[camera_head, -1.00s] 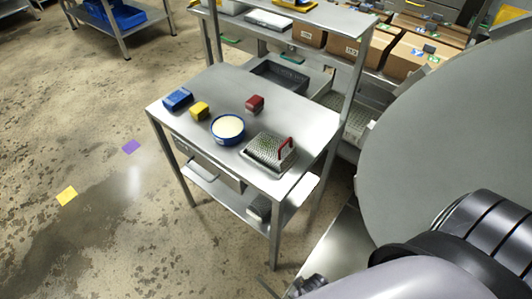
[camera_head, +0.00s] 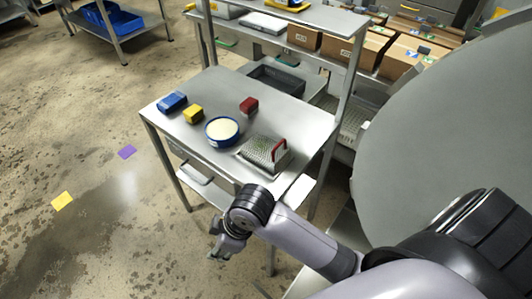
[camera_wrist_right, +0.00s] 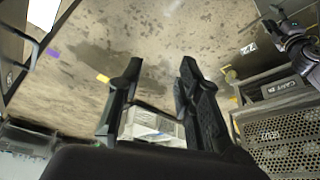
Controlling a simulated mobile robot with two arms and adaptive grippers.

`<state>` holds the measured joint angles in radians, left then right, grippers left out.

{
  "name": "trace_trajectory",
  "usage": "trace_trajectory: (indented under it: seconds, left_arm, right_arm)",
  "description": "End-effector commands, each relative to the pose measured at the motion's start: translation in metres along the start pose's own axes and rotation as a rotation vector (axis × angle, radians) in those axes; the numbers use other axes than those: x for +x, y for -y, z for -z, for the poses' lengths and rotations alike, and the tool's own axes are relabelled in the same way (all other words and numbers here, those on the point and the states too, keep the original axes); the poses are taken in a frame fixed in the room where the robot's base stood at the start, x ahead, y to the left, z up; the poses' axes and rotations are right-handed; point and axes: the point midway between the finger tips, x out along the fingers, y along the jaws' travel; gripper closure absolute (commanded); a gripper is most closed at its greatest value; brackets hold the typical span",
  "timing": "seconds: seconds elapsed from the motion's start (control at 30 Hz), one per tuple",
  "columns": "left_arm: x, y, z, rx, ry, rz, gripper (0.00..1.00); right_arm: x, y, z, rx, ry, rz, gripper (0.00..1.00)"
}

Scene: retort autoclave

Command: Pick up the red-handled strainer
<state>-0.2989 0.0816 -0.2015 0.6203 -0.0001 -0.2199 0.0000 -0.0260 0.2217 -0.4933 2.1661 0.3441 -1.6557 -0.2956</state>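The red-handled strainer (camera_head: 262,152) lies on the steel table (camera_head: 310,118) near its front right edge in the head view. It is a grey perforated body with an upright red handle at its right end. My right gripper (camera_head: 216,252) is in front of the table and apart from the strainer. The right wrist view shows the right gripper (camera_wrist_right: 158,72) with its two dark fingers apart and nothing between them. The strainer is not clearly seen in that view.
A blue bowl with pale contents (camera_head: 222,141) stands left of the strainer. Blue (camera_head: 172,102), yellow (camera_head: 193,115) and red (camera_head: 249,105) blocks lie behind. A large grey round surface (camera_head: 450,130) fills the right side.

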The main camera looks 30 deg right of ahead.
Motion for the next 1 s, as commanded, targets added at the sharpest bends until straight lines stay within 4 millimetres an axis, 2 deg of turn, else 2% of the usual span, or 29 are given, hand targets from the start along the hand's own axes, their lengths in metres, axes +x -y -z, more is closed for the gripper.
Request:
trace_trajectory:
  seconds: [0.03,0.1,0.27,0.37,0.57,0.67,0.8,0.9,1.0]
  left_arm:
    - [0.000,0.000,0.000,0.000,0.001,0.000,0.60]
    - [0.000,-0.001,0.000,0.000,0.001,-0.001,0.60]
    - [0.001,-0.001,-0.001,0.000,0.001,-0.002,0.60]
    - [0.001,-0.002,-0.001,-0.001,0.001,-0.002,0.60]
    - [0.001,-0.002,-0.001,-0.001,0.002,-0.002,0.60]
    - [0.001,-0.002,-0.001,-0.001,0.002,-0.002,0.60]
    - [0.001,-0.002,-0.001,-0.002,0.002,-0.002,0.60]
    - [0.001,-0.002,-0.001,-0.003,0.002,-0.002,0.60]
    - [0.001,-0.002,-0.001,-0.003,0.002,-0.002,0.60]
  right_arm:
    - [-0.003,-0.001,0.015,-0.095,0.004,0.011,0.68]
    - [-0.005,0.000,0.030,-0.236,0.026,0.037,0.68]
    - [-0.009,-0.011,0.052,-0.557,0.126,0.085,0.68]
    - [-0.015,-0.029,0.058,-0.727,0.218,0.105,0.68]
    - [-0.042,-0.088,0.059,-0.975,0.445,0.143,0.68]
    - [-0.067,-0.126,0.057,-1.046,0.566,0.165,0.68]
    - [-0.115,-0.180,0.053,-1.087,0.721,0.201,0.68]
    - [-0.151,-0.211,0.051,-1.085,0.798,0.230,0.68]
    - [-0.180,-0.231,0.048,-1.073,0.845,0.252,0.68]
